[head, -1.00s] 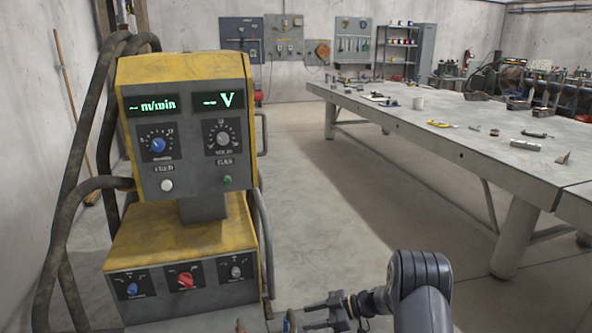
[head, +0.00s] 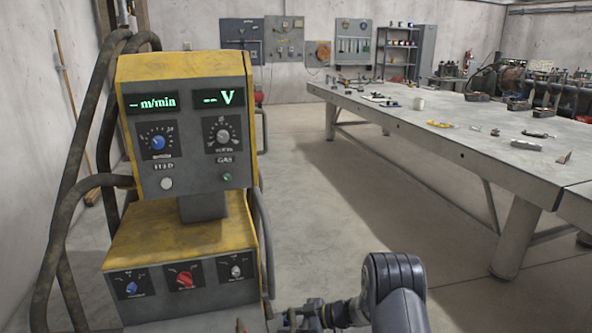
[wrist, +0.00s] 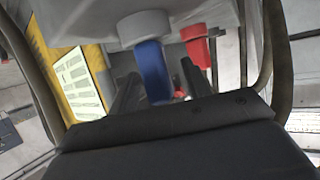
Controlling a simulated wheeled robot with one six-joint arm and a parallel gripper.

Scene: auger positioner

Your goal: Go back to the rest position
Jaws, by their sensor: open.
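My gripper (head: 298,318) is low in the head view, just right of the front of the yellow and grey welding machine (head: 180,240). In the wrist view my gripper (wrist: 159,75) has its two dark fingers apart. A blue cylindrical fitting (wrist: 148,65) under a grey housing shows between the fingers; I cannot tell whether they touch it. A red fitting (wrist: 196,48) hangs to its right. My arm is bent at the bottom centre of the head view, and the fingertips are hard to make out there.
Thick dark hoses (head: 72,170) run along the machine's left side. The concrete floor (head: 330,210) between machine and bench is clear. Tool panels hang on the back wall.

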